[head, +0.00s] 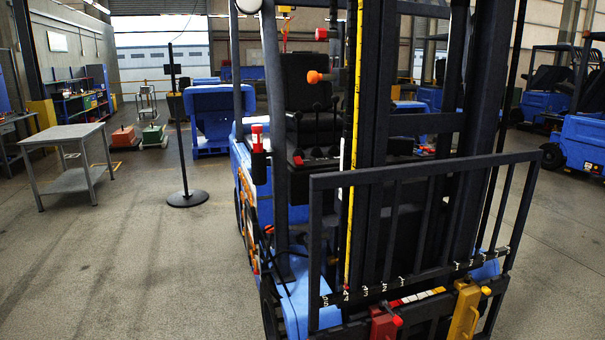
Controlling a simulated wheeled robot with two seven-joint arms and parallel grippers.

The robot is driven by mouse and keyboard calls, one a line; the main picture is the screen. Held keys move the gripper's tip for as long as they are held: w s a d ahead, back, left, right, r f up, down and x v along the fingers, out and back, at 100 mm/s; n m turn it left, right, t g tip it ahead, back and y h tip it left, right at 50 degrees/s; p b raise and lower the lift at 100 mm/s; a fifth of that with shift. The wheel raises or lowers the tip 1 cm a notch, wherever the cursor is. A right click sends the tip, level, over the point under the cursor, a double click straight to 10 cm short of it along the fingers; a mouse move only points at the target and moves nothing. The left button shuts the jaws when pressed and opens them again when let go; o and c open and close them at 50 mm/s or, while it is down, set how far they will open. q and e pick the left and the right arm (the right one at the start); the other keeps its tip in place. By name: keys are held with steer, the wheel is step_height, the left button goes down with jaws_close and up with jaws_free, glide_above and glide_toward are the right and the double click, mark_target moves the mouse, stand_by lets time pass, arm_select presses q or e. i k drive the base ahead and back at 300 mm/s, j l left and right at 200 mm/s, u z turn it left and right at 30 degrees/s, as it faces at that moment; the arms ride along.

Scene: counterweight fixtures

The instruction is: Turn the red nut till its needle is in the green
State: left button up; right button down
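I cannot make out a red nut, or a gauge with a needle and a green zone, for certain. A blue forklift (300,298) with a dark mast and load guard stands close in front, right of centre. Several red parts show on it. A red block (383,323) sits low on its carriage, cut by the bottom edge. A red-capped part (257,136) is on its left post. A small orange-red knob (315,77) sticks out beside the mast. Neither of my grippers is in view.
A yellow block (464,312) sits beside the red block. A grey table (66,133) and a black post on a round base (187,198) stand left. Red (123,136) and green (153,134) weights lie behind them. More blue forklifts (580,143) stand right.

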mark_target(321, 34)
steer(key=i+j+z, duration=0.1)
steer(key=i, duration=0.3)
steer(key=i+j+z, duration=0.1)
steer(key=i, duration=0.35)
steer(key=i+j+z, duration=0.1)
steer(key=i, duration=0.3)
steer(key=i+j+z, duration=0.1)
steer(key=i+j, duration=0.2)
steer(key=i, duration=0.1)
